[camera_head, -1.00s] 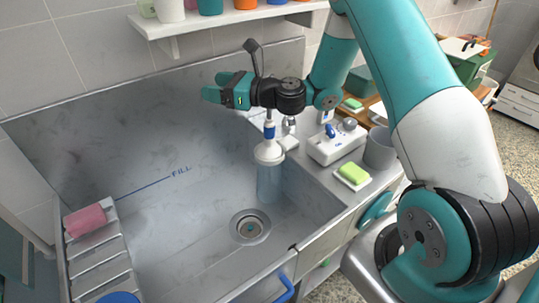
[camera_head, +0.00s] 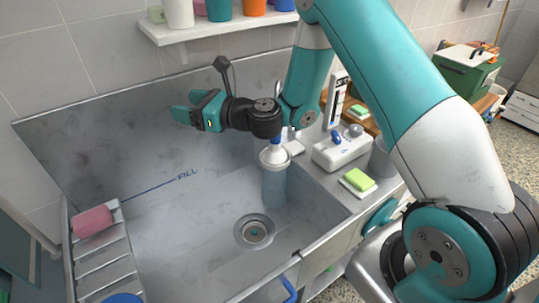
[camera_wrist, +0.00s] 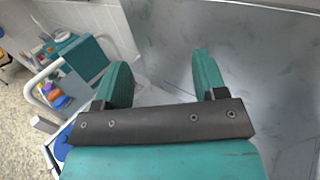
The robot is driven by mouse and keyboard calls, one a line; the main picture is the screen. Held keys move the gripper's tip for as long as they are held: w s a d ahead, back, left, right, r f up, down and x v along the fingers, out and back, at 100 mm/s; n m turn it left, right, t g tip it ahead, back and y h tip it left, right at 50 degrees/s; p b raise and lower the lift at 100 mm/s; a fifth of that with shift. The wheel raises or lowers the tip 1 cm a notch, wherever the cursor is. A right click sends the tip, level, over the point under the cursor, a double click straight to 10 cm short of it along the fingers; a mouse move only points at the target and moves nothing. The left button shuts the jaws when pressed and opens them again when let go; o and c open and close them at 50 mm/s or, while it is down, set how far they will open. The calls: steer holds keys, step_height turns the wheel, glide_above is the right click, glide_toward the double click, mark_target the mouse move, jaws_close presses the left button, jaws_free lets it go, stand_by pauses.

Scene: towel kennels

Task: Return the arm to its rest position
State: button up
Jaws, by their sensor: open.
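My gripper (camera_head: 184,112) is in the upper middle of the head view, raised over the back of the metal sink. Its teal fingers point left. In the wrist view my gripper (camera_wrist: 160,80) has its two fingers apart with nothing between them. My teal and white arm reaches in from the right side of the head view.
The sink (camera_head: 180,235) has a drain (camera_head: 254,231) and a grey cylinder (camera_head: 273,183) standing inside. A pink sponge (camera_head: 93,221) lies on the ribbed ledge at left. A shelf (camera_head: 215,27) with cups is above. A green sponge (camera_head: 357,179) and a white box (camera_head: 341,149) sit right.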

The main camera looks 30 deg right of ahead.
steer(key=s+a+r+n+g+b, duration=0.1)
steer(key=s+a+r+n+g, duration=0.15)
steer(key=s+n, duration=0.35)
steer(key=s+a+r+n+g, duration=0.1)
steer(key=s+a+n+g, duration=0.1)
steer(key=s+n+g, duration=0.45)
steer(key=s+a+r+n+g+b, duration=0.1)
steer(key=s+a+n, duration=0.2)
steer(key=n, duration=0.5)
steer(key=s+d+n+g+h, duration=0.1)
steer(key=s+d+n+h, duration=0.3)
steer(key=s+n, duration=0.3)
steer(key=s+d+f+n+g+h+b, duration=0.1)
steer(key=s+d+n+h, duration=0.3)
steer(key=s, duration=0.6)
steer(key=d+n+g, duration=0.1)
steer(key=d+n, duration=0.1)
steer(key=n, duration=0.1)
steer(key=shift+f, duration=0.2)
